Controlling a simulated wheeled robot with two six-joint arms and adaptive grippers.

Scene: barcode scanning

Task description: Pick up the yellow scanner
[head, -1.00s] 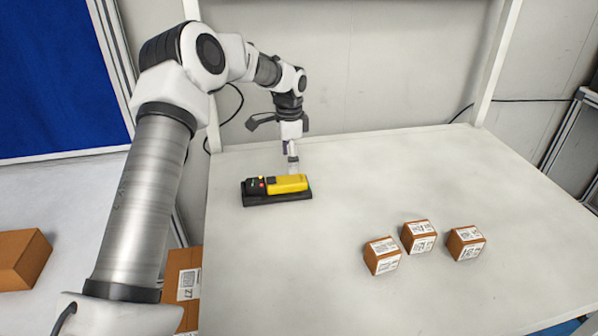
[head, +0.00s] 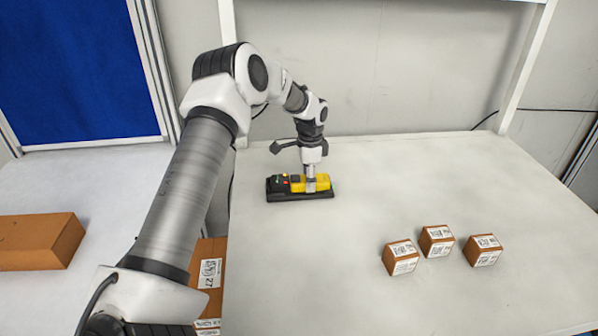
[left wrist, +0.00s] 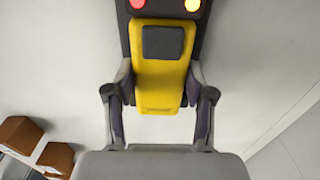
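The yellow scanner (head: 323,184) lies flat in its black base (head: 300,196) on the table, at the left back. My left gripper (head: 310,184) points straight down at the scanner's yellow body. In the left wrist view, the scanner (left wrist: 158,72) shows its yellow body with a dark grey square, and red and yellow lights show at the top edge. There the fingers of my left gripper (left wrist: 160,88) stand spread, one on each side of the body. I cannot tell whether they touch it. My right gripper is not in view.
Three small brown boxes with labels, (head: 400,258), (head: 437,241) and (head: 483,250), stand at the table's right front. A larger labelled box (head: 208,275) is beside the table's left edge. Another brown box (head: 40,241) lies on the left surface. The table's middle is clear.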

